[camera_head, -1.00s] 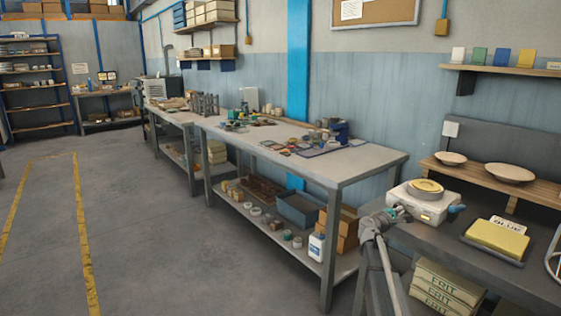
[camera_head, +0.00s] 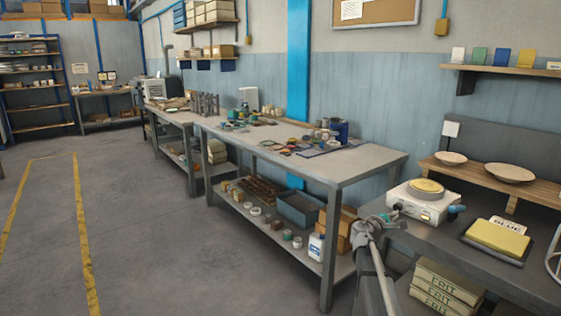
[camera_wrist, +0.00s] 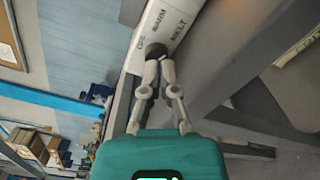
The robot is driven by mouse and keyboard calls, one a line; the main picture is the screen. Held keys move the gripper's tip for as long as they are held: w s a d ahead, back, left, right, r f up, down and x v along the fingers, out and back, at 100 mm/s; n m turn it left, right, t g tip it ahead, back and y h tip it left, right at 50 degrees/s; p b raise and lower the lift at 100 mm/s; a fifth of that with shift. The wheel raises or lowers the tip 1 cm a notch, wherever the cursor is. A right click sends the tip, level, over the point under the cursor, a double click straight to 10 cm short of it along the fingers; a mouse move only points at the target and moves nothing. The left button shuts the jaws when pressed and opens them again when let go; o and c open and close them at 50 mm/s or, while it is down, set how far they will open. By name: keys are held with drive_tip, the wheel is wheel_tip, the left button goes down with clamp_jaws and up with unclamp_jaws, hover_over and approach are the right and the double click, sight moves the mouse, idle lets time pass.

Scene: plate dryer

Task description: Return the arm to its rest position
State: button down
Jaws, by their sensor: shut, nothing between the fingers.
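My gripper (camera_wrist: 158,72) is in the wrist view. Its two grey fingers are drawn together at the tips, with nothing between them, in front of its teal body. In the head view my gripper (camera_head: 394,213) is small, at the left front of a white heating unit (camera_head: 424,209); its fingers are hard to make out there. The wrist view shows the unit's white front (camera_wrist: 166,32), with OFF, WARM and MELT printed on it, just past the fingertips. I cannot tell whether they touch it. A round tan-topped pan (camera_head: 427,186) sits on the unit.
A grey workbench (camera_head: 355,166) with tools stands to the left. The floor (camera_head: 140,225) at left is clear.

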drive_tip(key=s+a+f+m+g+y, duration=0.3)
drive_tip(key=s+a+f+m+g, duration=0.15)
drive_tip(key=s+f, duration=0.35)
drive_tip(key=s+a+f+m+g+y, duration=0.3)
drive_tip(key=s+a+f+m, duration=0.15)
drive_tip(key=s, duration=0.65)
drive_tip(key=s+a+f+m+g+y, duration=0.2)
drive_tip(key=s+a+f+y, duration=0.15)
drive_tip(key=s+a, duration=0.4)
drive_tip(key=s+a+f+m+g+y, duration=0.2)
drive_tip(key=s+a+y, duration=0.3)
drive_tip(key=s+a, duration=0.25)
wheel_tip(320, 180, up, 21)
drive_tip(key=p, duration=2.1)
drive_tip(key=shift+s+d, duration=0.2)
drive_tip(key=shift+d, duration=0.15)
drive_tip(key=shift+r+t+h, duration=0.1)
drive_tip(key=shift+t+h, duration=0.15)
